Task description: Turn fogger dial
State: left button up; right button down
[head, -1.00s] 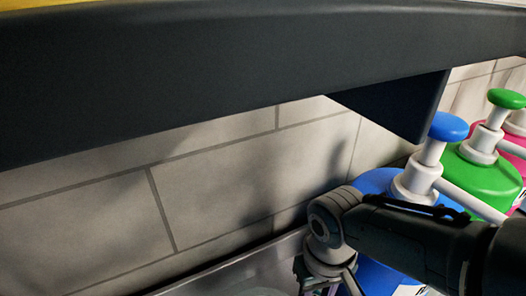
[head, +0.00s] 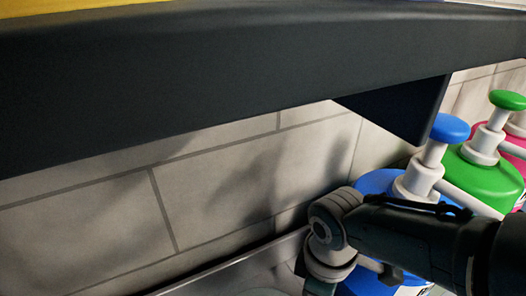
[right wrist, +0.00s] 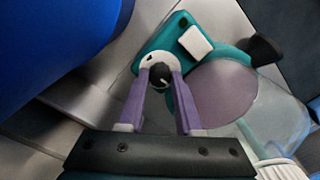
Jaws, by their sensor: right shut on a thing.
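In the right wrist view, the fogger (right wrist: 183,95) has a teal body with a white block on top and a dial (right wrist: 158,72), a dark knob on a round white face. My right gripper (right wrist: 160,76) has its purple fingers shut on the dial, one on each side. A translucent tank (right wrist: 275,112) with a purple-grey disc is beside the fogger body. In the head view, my right arm reaches down past the bottom edge, so the fogger and fingertips are hidden there. My left gripper is not in view.
A blue pump bottle (head: 372,184), a green one (head: 483,172) and a pink one (head: 520,150) stand at the right by the tiled wall. The blue one is close to my right arm. A dark shelf (head: 220,85) overhangs across the top.

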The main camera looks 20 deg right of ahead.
jog(key=shift+w+r+n, duration=0.1)
jog(key=shift+w+n, duration=0.05)
jog(key=shift+n, duration=0.75)
jog(key=c, duration=0.6)
grip_release()
